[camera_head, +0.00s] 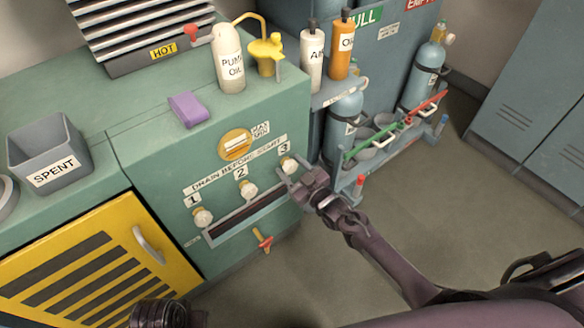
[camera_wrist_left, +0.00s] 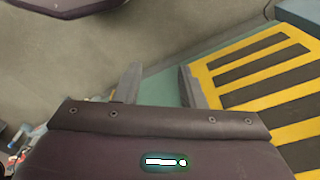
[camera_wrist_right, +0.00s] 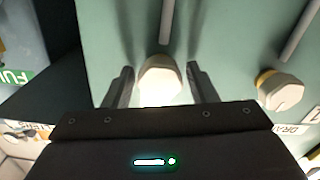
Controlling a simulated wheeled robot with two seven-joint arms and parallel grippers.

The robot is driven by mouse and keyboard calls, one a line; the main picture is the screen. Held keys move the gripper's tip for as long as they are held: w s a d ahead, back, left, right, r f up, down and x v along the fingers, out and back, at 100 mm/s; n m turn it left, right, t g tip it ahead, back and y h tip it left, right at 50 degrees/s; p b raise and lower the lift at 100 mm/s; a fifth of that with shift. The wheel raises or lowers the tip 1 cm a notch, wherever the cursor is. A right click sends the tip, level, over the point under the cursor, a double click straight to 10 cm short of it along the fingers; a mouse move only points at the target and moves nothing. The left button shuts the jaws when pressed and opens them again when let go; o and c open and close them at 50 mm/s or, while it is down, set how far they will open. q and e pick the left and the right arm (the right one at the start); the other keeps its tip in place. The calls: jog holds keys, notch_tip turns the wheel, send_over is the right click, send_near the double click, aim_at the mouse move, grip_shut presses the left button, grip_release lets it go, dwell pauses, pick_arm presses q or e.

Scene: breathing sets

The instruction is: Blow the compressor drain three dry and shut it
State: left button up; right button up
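Drain three's cream knob (camera_head: 288,164) sits under the label 3 at the right end of the drain row on the green compressor panel. My right gripper (camera_head: 293,179) is at this knob. In the right wrist view the knob (camera_wrist_right: 160,82) lies between its two spread fingers, with a gap visible on each side. The knobs of drain one (camera_head: 203,217) and drain two (camera_head: 248,190) are to the left. A dark slot (camera_head: 245,216) runs below the row. My left gripper (camera_wrist_left: 160,82) is open and empty, near the yellow striped door; its fingertips are hidden in the head view.
A grey SPENT bin (camera_head: 48,152), a purple block (camera_head: 188,109) and a pump oil bottle (camera_head: 229,62) stand on the green top. A red-and-yellow valve (camera_head: 263,241) projects below the slot. Gas cylinders (camera_head: 424,75) stand at the right. The floor before the panel is clear.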

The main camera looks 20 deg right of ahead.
jog(key=shift+o, duration=0.8)
pick_arm(q)
jog(key=shift+r, duration=0.1)
pick_arm(e)
jog(key=shift+s+d, duration=0.1)
jog(key=shift+s, duration=0.2)
pick_arm(q)
jog(key=f, duration=0.1)
jog(key=f+p, duration=0.1)
jog(key=f, duration=0.3)
jog(key=shift+w+a, duration=0.1)
jog(key=shift+a, duration=0.15)
pick_arm(e)
jog(key=v, duration=0.7)
pick_arm(q)
jog(key=shift+r, duration=0.1)
pick_arm(e)
jog(key=shift+s, duration=0.1)
